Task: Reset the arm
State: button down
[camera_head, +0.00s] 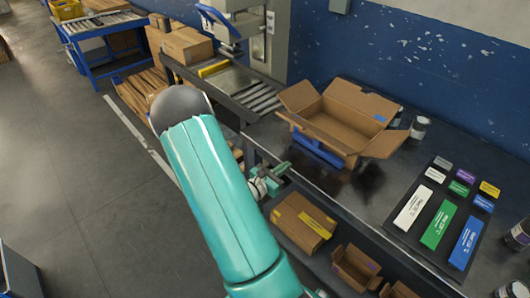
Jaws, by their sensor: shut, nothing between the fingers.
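My teal arm crosses the middle of the head view, rising from the bottom edge to a dark grey elbow. Just right of this arm link, my gripper (279,169) shows as a small green and white shape, partly hidden by the link. It is shut and empty. It is beside the front edge of the dark workbench (376,199), left of and below the open cardboard box, and appears apart from it.
An open cardboard box (328,118) stands on the bench. Coloured cards and several jars lie to the right. A closed carton (303,222) and open boxes sit below the bench. A roller conveyor (256,92) and machine stand behind.

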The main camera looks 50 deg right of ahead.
jog(key=a+r+m+t+y, duration=0.2)
jog(key=a+r+m+y, duration=0.3)
jog(key=a, duration=0.8)
jog(key=a+r+m+t+y, duration=0.3)
jog(key=a+r+m+y, duration=0.2)
jog(key=a+r, duration=0.7)
jog(key=a+r+m+t+y, duration=0.3)
jog(key=a+r+m+y, duration=0.3)
jog(key=a, duration=0.9)
notch_tip(320, 180, up, 3)
jog(key=shift+s+a+f+y, duration=0.2)
jog(key=shift+a+y, duration=0.2)
jog(key=shift+y, duration=0.5)
jog(key=shift+d, duration=0.2)
